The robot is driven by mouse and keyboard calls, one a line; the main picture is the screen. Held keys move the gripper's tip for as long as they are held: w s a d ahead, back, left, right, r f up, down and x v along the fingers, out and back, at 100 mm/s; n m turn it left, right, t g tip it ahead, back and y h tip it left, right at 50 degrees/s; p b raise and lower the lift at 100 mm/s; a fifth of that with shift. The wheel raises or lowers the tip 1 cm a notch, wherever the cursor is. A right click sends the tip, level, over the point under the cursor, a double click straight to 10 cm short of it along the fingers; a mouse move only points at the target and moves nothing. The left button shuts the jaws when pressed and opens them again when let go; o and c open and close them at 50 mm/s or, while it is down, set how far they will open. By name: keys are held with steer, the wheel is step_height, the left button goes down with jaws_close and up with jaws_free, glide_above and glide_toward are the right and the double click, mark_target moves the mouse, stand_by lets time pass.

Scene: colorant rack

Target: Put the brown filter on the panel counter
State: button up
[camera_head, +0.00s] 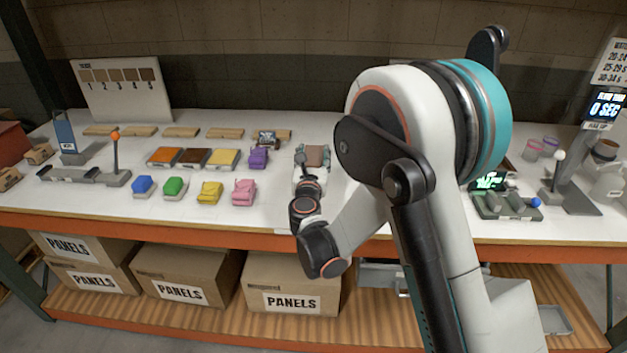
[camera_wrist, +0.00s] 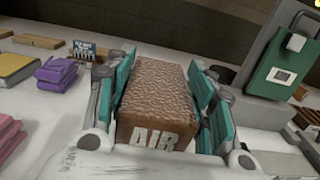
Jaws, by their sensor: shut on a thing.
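The brown filter (camera_wrist: 160,90) is a textured block with "AIR" in pale letters on its near face. My gripper (camera_wrist: 163,105) is shut on it, with teal finger pads along both sides. In the head view the brown filter (camera_head: 316,154) shows between the fingers of my gripper (camera_head: 313,158), over the middle of the white counter (camera_head: 270,215). I cannot tell whether the filter touches the counter. No label shows which part is the panel counter; boxes marked "PANELS" (camera_head: 290,285) stand below the white top.
Orange, brown and yellow blocks (camera_head: 195,158) lie left of my gripper. A purple piece (camera_head: 258,159) is closest, with blue, green, yellow and pink pieces (camera_head: 243,192) in front. A lever device (camera_head: 100,176) stands far left. My arm hides part of the counter's right side.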

steer(key=shift+f+b, duration=0.85)
steer(key=shift+f, duration=2.25)
steer(key=shift+f, duration=0.1)
steer(key=o, duration=1)
steer(key=shift+o, duration=0.2)
steer(key=shift+r, duration=0.2)
steer(key=s, duration=0.3)
steer(key=s+b, duration=0.1)
steer(key=s, duration=0.3)
steer(key=s+b, duration=0.1)
steer(key=s, duration=0.2)
steer(key=shift+s+a+f, duration=0.15)
steer(key=shift+a+f, duration=0.05)
steer(key=shift+f, duration=0.1)
steer(key=shift+s+r+b, duration=0.2)
steer(key=shift+s+b, duration=0.35)
steer(key=shift+s, duration=0.35)
